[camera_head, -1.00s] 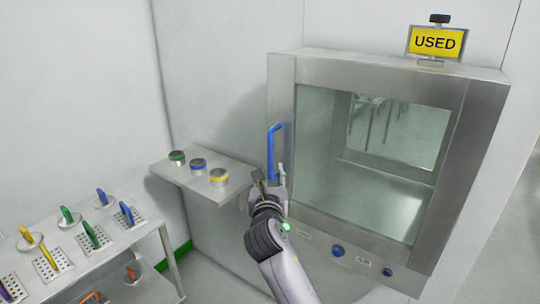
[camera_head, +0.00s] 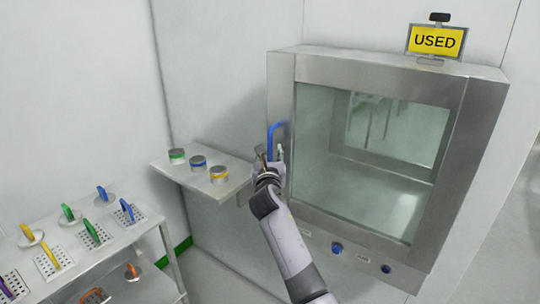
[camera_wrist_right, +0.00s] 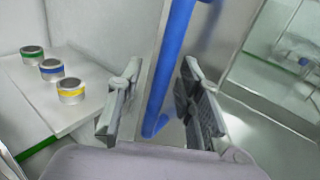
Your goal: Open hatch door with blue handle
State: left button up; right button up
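The hatch door (camera_head: 315,170) is a steel-framed glass door on a wall-mounted steel box, and it looks closed. Its blue handle (camera_head: 277,128) is a vertical bar at the door's left side. My right gripper (camera_head: 268,158) is at the handle's lower part and hides some of it. In the right wrist view the blue handle (camera_wrist_right: 168,75) runs between the two fingers of my right gripper (camera_wrist_right: 160,105). The fingers are apart, with a gap visible on each side of the bar. My left gripper is not in view.
A small wall shelf (camera_head: 220,192) with three banded tins (camera_head: 198,163) is just left of the handle. A steel rack (camera_head: 140,238) with coloured-handled tools stands at the lower left. A yellow USED sign (camera_head: 436,41) stands on the box. Blue buttons (camera_head: 337,248) are below the door.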

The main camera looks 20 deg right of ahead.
jog(key=shift+c, duration=0.5)
grip_shut()
